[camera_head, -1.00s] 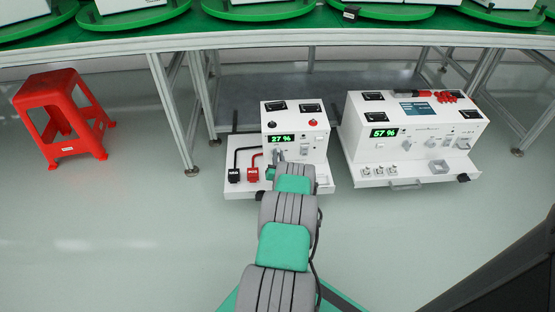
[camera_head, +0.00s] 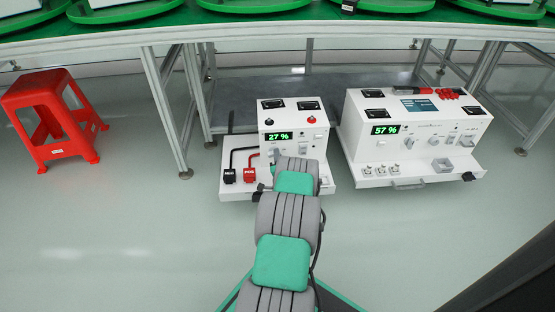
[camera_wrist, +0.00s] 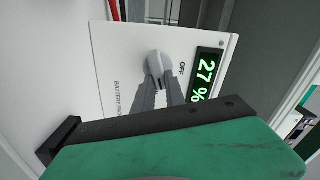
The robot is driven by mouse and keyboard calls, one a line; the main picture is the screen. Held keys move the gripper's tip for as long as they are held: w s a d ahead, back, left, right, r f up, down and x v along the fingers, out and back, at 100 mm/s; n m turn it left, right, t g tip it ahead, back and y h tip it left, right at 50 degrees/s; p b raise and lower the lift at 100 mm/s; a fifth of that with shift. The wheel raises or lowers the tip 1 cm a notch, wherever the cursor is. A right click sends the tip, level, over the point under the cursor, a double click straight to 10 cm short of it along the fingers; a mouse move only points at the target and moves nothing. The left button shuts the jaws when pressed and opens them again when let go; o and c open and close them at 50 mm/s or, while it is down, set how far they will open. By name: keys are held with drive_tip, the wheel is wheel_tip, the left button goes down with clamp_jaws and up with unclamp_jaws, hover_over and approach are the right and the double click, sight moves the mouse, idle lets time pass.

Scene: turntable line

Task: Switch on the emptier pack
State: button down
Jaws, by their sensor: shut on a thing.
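The white pack reading 27 % (camera_head: 311,137) stands left of the white pack reading 57 % (camera_head: 430,146). In the wrist view, the front panel (camera_wrist: 121,67) of the 27 % pack shows sideways, with its green display (camera_wrist: 205,72). A grey rotary knob (camera_wrist: 154,62) stands on that panel, with the word OFF beside it. My gripper (camera_wrist: 157,82) is shut on this knob, its two grey fingers on either side. The fingers hide part of the knob, so its exact angle is hard to tell.
A black and a red plug (camera_head: 250,175) sit on the 27 % pack's tray, left of my arm. A red stool (camera_head: 50,118) stands at the left. The green-topped table (camera_head: 230,29) spans above the packs. The floor in front is clear.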

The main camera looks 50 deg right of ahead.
drive_tip(key=shift+f+m, duration=0.2)
drive_tip(key=shift+m, duration=1.5)
drive_tip(key=c, duration=1.4)
unclamp_jaws()
drive_tip(key=p+v, duration=0.2)
drive_tip(key=v, duration=0.5)
drive_tip(key=shift+s+a, duration=0.25)
drive_tip(key=shift+s, duration=0.05)
